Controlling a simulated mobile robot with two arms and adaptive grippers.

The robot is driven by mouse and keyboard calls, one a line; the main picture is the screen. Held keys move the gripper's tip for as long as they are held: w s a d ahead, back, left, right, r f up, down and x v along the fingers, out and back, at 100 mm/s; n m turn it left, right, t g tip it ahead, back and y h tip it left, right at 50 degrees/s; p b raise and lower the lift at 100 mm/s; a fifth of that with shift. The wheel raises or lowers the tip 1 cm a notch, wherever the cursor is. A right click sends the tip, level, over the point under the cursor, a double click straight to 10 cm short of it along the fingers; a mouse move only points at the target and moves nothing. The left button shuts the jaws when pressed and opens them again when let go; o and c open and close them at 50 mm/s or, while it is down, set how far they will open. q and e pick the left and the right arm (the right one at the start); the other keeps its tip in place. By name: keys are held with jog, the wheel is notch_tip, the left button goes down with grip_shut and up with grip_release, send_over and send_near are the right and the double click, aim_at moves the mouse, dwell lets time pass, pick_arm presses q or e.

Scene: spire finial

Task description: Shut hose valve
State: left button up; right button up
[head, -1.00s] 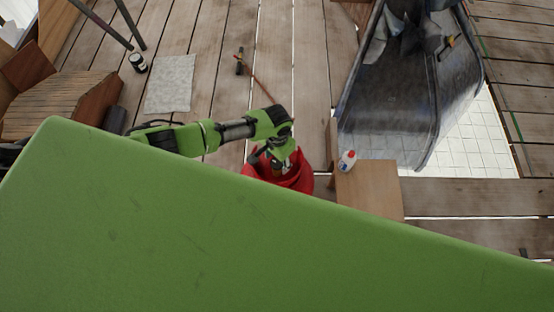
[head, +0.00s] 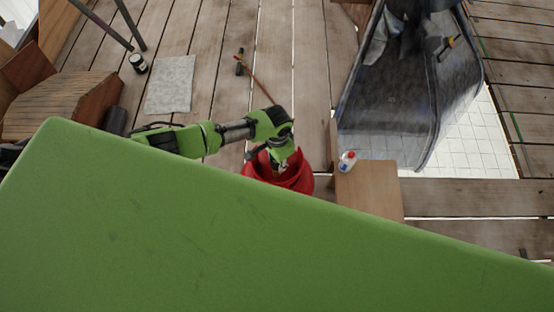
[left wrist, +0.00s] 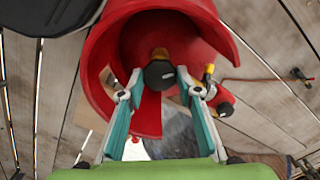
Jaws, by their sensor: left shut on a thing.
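A red, curved, open housing (head: 290,181) stands on the deck below my left arm; it also fills the upper middle of the left wrist view (left wrist: 95,70). Inside it is a round black knob with a brass end, which looks like the hose valve (left wrist: 159,74). My left gripper (head: 277,160) reaches down into the housing. In the left wrist view its two fingers (left wrist: 158,86) stand on either side of the knob, shut on it. The fingertip contact is hard to make out. My right gripper is not in view.
A wooden bench (head: 368,188) with a white, red-capped bottle (head: 347,161) stands right of the housing. A large dark chute (head: 392,100) is behind it. A brass and red fitting (left wrist: 217,92) sits beside the right finger. A grey mat (head: 171,84) lies left on the planks.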

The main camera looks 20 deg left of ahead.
pick_arm(q)
jog(key=m, duration=1)
jog(key=shift+m, duration=0.3)
dwell(0.4)
jog(key=o, duration=1.1)
notch_tip(320, 180, up, 12)
